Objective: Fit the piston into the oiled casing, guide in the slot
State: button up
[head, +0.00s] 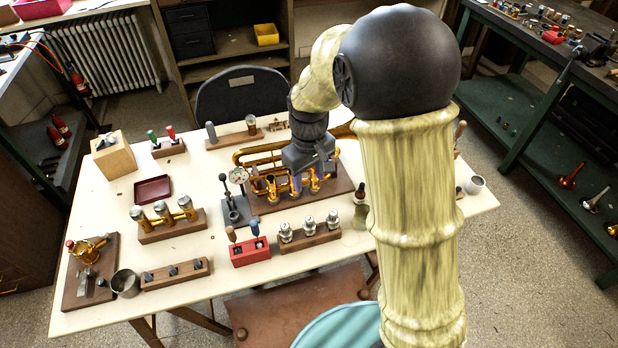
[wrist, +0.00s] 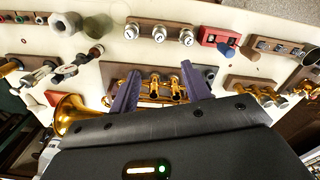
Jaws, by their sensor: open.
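The brass horn (head: 262,158) lies on a wooden board (head: 346,190) in the middle of the table, its upright valve casings (head: 271,190) at the near side. My gripper (head: 297,180) is over the horn, partly covering it. In the wrist view my gripper (wrist: 160,72) has its two purple fingers apart, with nothing held between them. Brass casings (wrist: 178,88) show between and beyond the fingers. A wooden rack of brass cylinders with silvery tops (head: 162,210) stands to the left. I cannot tell which part is the piston, and the guide and slot are too small to see.
A dial gauge stand (head: 236,208) is close left of the horn. A wooden block with silvery parts (head: 310,237) and a red tool holder (head: 250,252) stand in front. A dark red tray (head: 152,190) lies at left. Bare tabletop shows at front right.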

aim_at(309, 218)
dwell(0.3)
notch_tip(309, 218, down, 17)
jog(key=shift+d+f+p, duration=0.1)
jog(key=shift+f+p, duration=0.05)
jog(key=shift+p, duration=0.5)
grip_shut()
notch_tip(309, 218, up, 10)
jog(key=p, duration=0.7)
jog(key=shift+p, duration=0.35)
dwell(1.6)
